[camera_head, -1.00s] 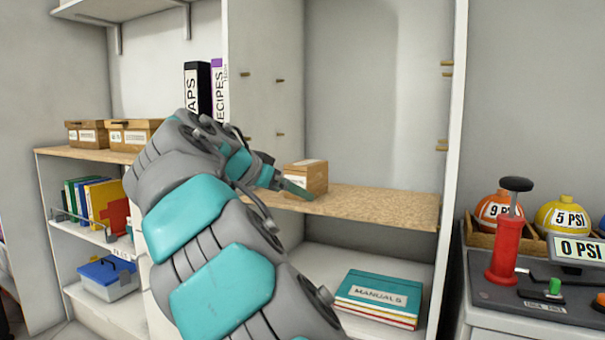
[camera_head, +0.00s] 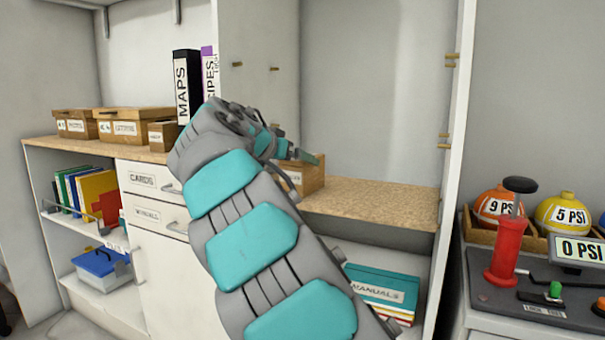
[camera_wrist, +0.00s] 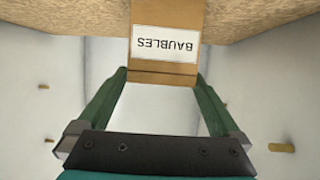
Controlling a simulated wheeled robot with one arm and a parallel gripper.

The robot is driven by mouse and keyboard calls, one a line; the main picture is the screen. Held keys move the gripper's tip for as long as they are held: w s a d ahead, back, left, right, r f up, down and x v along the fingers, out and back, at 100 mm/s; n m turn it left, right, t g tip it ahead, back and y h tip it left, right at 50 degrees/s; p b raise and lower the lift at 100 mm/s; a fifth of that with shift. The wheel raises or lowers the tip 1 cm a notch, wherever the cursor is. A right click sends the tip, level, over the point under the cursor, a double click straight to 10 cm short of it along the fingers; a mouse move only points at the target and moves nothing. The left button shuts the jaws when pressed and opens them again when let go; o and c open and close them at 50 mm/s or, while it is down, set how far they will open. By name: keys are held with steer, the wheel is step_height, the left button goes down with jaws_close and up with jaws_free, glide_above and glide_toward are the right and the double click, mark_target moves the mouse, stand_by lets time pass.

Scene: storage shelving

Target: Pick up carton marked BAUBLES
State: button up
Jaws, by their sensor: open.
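The carton marked BAUBLES (camera_wrist: 165,62) is a brown box with a white label, upside down in the wrist view at top centre. In the head view the carton (camera_head: 308,176) sits on the wooden shelf, partly hidden behind my arm. My gripper (camera_wrist: 160,82) is open, its two green fingers on either side of the carton's near end in the wrist view. In the head view my gripper (camera_head: 300,157) is at the carton's upper part. I cannot tell whether the fingers touch it.
The wooden shelf (camera_head: 385,203) is bare to the right of the carton. A white upright panel (camera_head: 455,130) bounds the bay on the right. Teal manuals (camera_head: 385,282) lie on the shelf below. Other cartons (camera_head: 135,122) and binders (camera_head: 187,85) stand to the left.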

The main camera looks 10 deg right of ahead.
steer(key=x, duration=0.4)
steer(key=shift+a, duration=0.1)
steer(key=c, duration=1.5)
